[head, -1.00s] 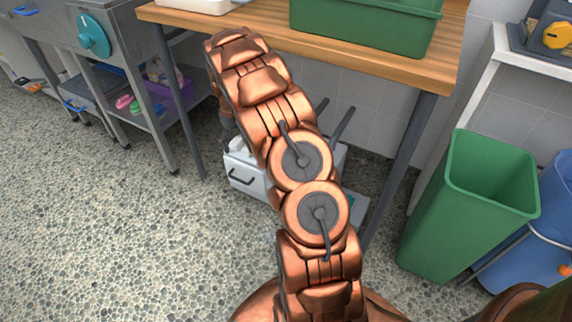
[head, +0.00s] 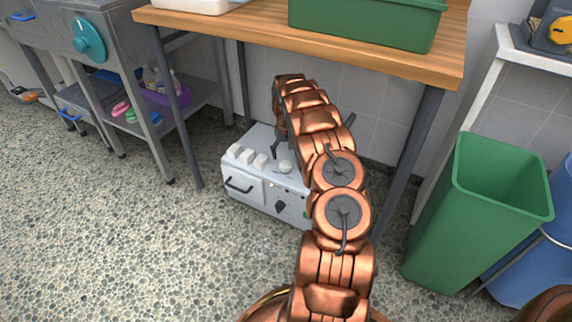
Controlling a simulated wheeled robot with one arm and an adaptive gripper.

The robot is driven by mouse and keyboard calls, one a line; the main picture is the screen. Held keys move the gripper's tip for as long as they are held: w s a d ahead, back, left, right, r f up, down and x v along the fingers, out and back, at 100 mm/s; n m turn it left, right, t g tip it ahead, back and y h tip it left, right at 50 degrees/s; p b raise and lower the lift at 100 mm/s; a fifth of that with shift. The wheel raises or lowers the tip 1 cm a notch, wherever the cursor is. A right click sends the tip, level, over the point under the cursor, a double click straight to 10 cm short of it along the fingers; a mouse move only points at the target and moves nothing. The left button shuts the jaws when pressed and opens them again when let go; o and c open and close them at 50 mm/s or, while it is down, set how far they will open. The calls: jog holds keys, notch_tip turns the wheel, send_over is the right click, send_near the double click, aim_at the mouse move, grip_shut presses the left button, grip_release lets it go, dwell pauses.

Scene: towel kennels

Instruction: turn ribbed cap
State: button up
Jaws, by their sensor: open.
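A white box-shaped unit (head: 245,188) stands on the floor under the wooden table. A small round pale cap (head: 286,167) sits on its top near the front edge, right of several blocky white pieces. It may be the ribbed cap; ribs are too small to make out. A dark knob (head: 280,206) is on the front face. My copper arm reaches over the unit and bends down behind. My gripper (head: 275,151) shows only as a dark finger just above the unit's top, left of and behind the round cap. It is open; the rest is hidden by my arm.
The wooden table (head: 380,58) hangs above the unit, with a green tub (head: 365,25) on it. Table legs stand at both sides. A green bin (head: 475,220) is at right. The pebbled floor ahead is clear.

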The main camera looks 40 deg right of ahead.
aim_at(285, 164)
notch_tip(285, 164, down, 6)
jog(key=shift+r+b, duration=0.1)
jog(key=shift+b, duration=0.65)
jog(key=c, duration=1.2)
